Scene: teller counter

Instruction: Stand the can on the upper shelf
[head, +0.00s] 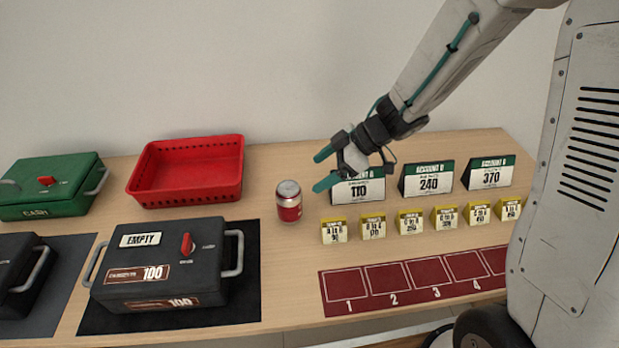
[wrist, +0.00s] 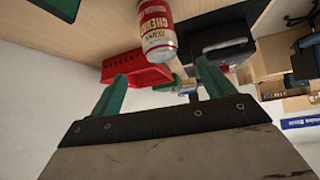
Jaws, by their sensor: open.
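A red and white can (head: 289,202) with a silver top stands upright on the wooden counter, between the red basket and the account signs. It also shows in the wrist view (wrist: 158,32), beyond the fingertips and near the top edge. My gripper (head: 322,169) is open and empty, with teal fingers, above and to the right of the can and in front of the 110 sign. In the wrist view its fingers (wrist: 162,88) are spread apart with nothing between them. No upper shelf is clearly visible in the head view.
A red basket (head: 187,201) and a dark box labelled 100 (head: 160,262) lie left of the can. A green cash box (head: 50,188) is at far left. Account signs (head: 429,180), small yellow cards (head: 410,221) and a red numbered strip (head: 412,282) fill the right.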

